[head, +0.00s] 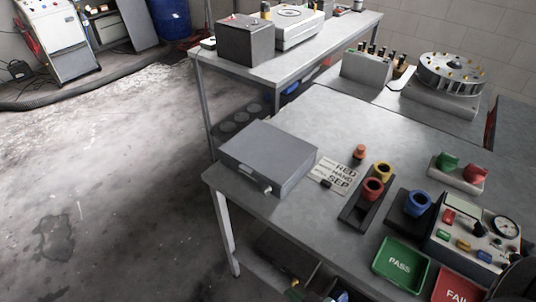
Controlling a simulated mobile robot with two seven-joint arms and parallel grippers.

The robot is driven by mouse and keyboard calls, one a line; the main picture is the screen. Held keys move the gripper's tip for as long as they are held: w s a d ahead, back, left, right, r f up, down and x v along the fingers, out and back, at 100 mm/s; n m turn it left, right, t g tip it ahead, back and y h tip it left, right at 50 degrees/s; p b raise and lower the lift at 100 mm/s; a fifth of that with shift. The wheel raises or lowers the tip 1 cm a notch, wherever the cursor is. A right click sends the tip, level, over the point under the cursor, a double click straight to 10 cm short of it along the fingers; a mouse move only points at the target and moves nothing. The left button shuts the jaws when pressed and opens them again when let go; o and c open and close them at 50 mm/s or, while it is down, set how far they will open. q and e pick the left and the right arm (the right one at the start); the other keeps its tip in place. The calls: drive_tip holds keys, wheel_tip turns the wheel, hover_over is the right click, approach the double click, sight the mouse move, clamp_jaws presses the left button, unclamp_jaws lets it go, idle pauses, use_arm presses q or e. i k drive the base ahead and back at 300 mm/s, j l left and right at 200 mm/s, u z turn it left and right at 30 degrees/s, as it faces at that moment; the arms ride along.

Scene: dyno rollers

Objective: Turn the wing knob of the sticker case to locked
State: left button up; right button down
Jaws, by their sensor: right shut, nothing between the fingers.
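The sticker case appears to be the closed grey box (262,150) at the left corner of the near table. A small pale knob (265,188) sticks out of its front face, too small to tell which way its wing points. My right gripper (516,282) is a dark shape cut off at the lower right corner, far to the right of the case and apart from it. It is shut and empty. My left gripper is not in view.
A card reading RED, HAND, SEP (335,174) lies right of the case. Further right stand colored cups in dark holders (350,212), a green PASS tray (402,266), a red FAIL tray (460,286) and a gauge panel (478,236). The table behind the card is clear.

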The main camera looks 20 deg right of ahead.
sight(267, 189)
drive_tip(key=z, duration=0.75)
drive_tip(key=i+j+z, duration=0.25)
drive_tip(key=j, duration=0.2)
drive_tip(key=j+z, duration=0.1)
drive_tip(key=z, duration=0.25)
drive_tip(key=j+z, duration=0.1)
drive_tip(key=z, duration=0.25)
drive_tip(key=j+z, duration=0.1)
drive_tip(key=z, duration=0.25)
drive_tip(key=j+z, duration=0.25)
drive_tip(key=j, duration=0.2)
drive_tip(key=j+z, duration=0.25)
drive_tip(key=j, duration=0.2)
drive_tip(key=k+j, duration=0.15)
drive_tip(key=j, duration=0.25)
drive_tip(key=k+j+z, duration=0.1)
drive_tip(key=j, duration=0.3)
